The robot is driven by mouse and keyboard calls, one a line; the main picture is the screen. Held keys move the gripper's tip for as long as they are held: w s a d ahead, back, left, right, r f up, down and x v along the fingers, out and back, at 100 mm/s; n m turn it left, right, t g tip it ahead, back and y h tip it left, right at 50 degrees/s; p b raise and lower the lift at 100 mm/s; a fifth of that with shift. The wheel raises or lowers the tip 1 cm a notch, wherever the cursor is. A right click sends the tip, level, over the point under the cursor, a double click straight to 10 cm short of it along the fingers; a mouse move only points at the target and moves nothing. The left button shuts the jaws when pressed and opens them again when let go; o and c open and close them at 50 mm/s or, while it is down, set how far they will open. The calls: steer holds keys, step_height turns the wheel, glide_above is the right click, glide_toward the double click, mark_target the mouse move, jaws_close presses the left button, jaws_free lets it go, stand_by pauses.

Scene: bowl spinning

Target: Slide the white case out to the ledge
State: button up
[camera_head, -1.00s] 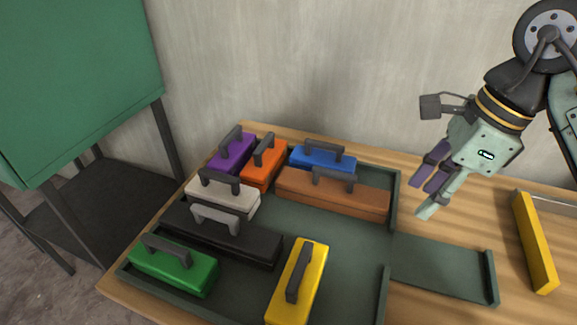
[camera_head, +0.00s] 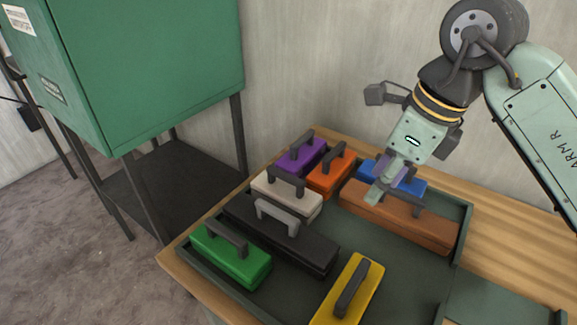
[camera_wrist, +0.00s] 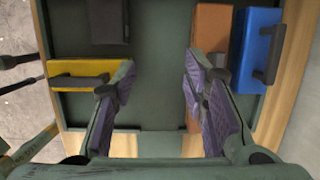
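The white case (camera_head: 287,194), a pale block with a dark grey handle, sits in the dark green tray (camera_head: 400,250). It lies between the purple case (camera_head: 300,158) and the long black case (camera_head: 280,238). The flat green ledge (camera_head: 500,303) extends from the tray's opening at the lower right, partly cut off by the frame. My gripper (camera_head: 388,185) hangs over the blue and brown cases, right of the white case. The wrist view shows its fingers (camera_wrist: 160,80) spread wide with nothing between them. I do not make out the white case there.
The orange case (camera_head: 331,175), blue case (camera_head: 400,177) and brown case (camera_head: 400,215) fill the tray's far side. The green case (camera_head: 230,255) and yellow case (camera_head: 350,295) are at the near side. The floor between black, brown and yellow is open. A green cabinet (camera_head: 150,70) stands left.

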steer(key=p, duration=0.3)
glide_toward(287, 174)
steer(key=shift+s+d+f, duration=0.2)
steer(key=shift+s+f, duration=0.05)
steer(key=shift+f, duration=0.2)
steer(key=b+x, duration=0.2)
steer(key=x, duration=0.1)
steer(key=b+x, duration=0.3)
steer(key=x, duration=0.1)
steer(key=shift+w+a+r+b, duration=0.15)
steer(key=shift+w+a+b, duration=0.05)
steer(key=shift+a+b, duration=0.1)
steer(key=shift+w+a+f+b, duration=0.15)
steer(key=shift+f+b, duration=0.3)
steer(key=shift+f, duration=0.05)
steer(key=shift+c, duration=0.5)
jaws_close()
